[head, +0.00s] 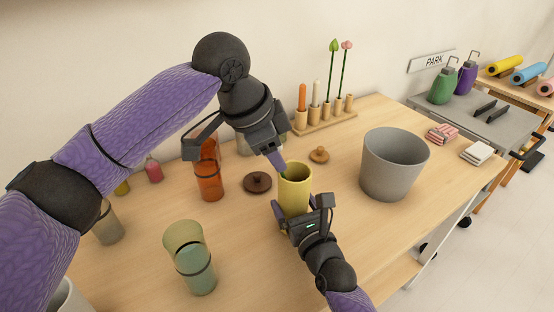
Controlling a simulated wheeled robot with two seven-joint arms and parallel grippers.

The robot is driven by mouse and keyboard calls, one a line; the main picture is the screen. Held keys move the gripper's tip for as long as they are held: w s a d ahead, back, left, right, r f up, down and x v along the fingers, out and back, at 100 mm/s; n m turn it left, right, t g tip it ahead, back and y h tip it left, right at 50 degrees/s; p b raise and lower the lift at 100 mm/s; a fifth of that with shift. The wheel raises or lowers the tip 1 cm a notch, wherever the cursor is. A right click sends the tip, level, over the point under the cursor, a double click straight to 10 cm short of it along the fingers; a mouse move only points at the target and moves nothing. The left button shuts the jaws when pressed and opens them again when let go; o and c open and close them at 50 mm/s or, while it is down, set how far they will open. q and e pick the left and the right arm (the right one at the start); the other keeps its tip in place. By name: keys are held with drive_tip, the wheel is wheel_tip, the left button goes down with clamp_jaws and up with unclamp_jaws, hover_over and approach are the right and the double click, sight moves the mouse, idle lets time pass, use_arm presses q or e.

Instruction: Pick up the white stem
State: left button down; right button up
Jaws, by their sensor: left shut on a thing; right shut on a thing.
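My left gripper (278,162) is shut, pointing down at the mouth of a yellow vase (296,188). It holds a thing mostly hidden by its fingers and the vase; only a small dark green bit shows at the fingertips. I cannot make out a white stem or flower head. My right gripper (298,209) is shut on the yellow vase from the near side, low on its body. The vase stands upright, and its base is hidden by the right gripper. A green-budded stem (331,75) and a pink-topped stem (344,75) stand in a wooden holder (325,122).
An orange glass (209,178), dark round lid (257,182) and wooden lid (319,155) stand near the vase. A grey bucket (393,165) is to the right, a green-tinted glass (190,258) at front left. Tabletop right of the vase is partly clear.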

use_arm(q)
wheel_tip(320, 180, up, 10)
idle(0.5)
drive_tip(key=shift+r, duration=0.15)
wheel_tip(320, 180, up, 7)
use_arm(e)
drive_tip(key=o, duration=0.8)
